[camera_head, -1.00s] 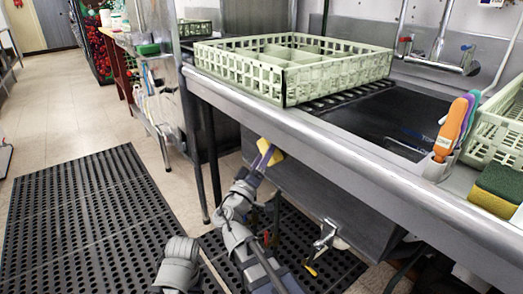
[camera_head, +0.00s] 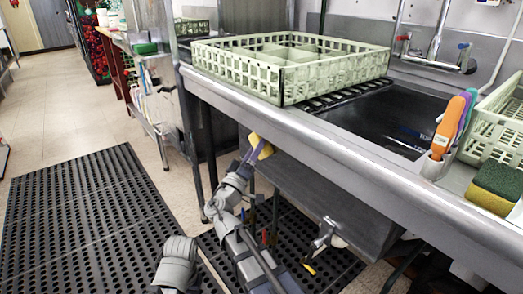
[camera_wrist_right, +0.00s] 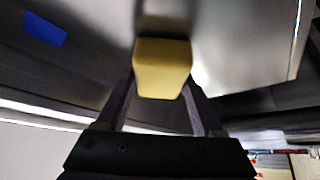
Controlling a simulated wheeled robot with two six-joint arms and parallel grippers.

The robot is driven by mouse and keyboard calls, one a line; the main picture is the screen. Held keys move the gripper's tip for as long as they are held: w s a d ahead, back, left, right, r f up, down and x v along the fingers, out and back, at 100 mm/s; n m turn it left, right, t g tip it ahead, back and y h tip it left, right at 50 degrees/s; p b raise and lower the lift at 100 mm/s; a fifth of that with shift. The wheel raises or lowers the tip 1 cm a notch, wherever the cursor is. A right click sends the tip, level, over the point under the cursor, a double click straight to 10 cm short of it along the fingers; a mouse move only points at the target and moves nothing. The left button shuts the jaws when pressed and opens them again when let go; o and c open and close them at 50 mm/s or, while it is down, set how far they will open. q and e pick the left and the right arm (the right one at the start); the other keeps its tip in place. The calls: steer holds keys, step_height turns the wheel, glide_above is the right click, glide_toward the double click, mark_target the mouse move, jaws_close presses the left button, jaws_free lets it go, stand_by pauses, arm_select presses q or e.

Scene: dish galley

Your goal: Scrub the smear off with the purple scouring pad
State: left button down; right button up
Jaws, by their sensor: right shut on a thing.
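My right gripper (camera_head: 254,151) is below the front edge of the steel sink counter (camera_head: 330,150). It is shut on a pad with a yellow body (camera_head: 263,149). The right wrist view shows the yellow block (camera_wrist_right: 162,70) between the two fingers, close to a grey metal surface (camera_wrist_right: 240,40); I cannot tell whether it touches. A purplish strip shows beside the yellow in the head view, but I cannot tell pad layer from finger. I cannot make out the smear. My left gripper is not in view.
A pale green dish rack (camera_head: 290,68) stands on the counter. Brushes with orange and purple handles (camera_head: 449,128) and a green-yellow sponge (camera_head: 497,187) are at the right. Black perforated mats (camera_head: 85,215) cover part of the floor. A blue patch (camera_wrist_right: 45,28) shows in the wrist view.

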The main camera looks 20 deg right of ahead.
steer(key=shift+a, duration=0.15)
steer(key=shift+s+a, duration=0.35)
steer(key=shift+a, duration=0.55)
steer(key=shift+s+a, duration=0.3)
steer(key=shift+a, duration=0.65)
steer(key=shift+s+a, duration=0.35)
steer(key=shift+a, duration=0.55)
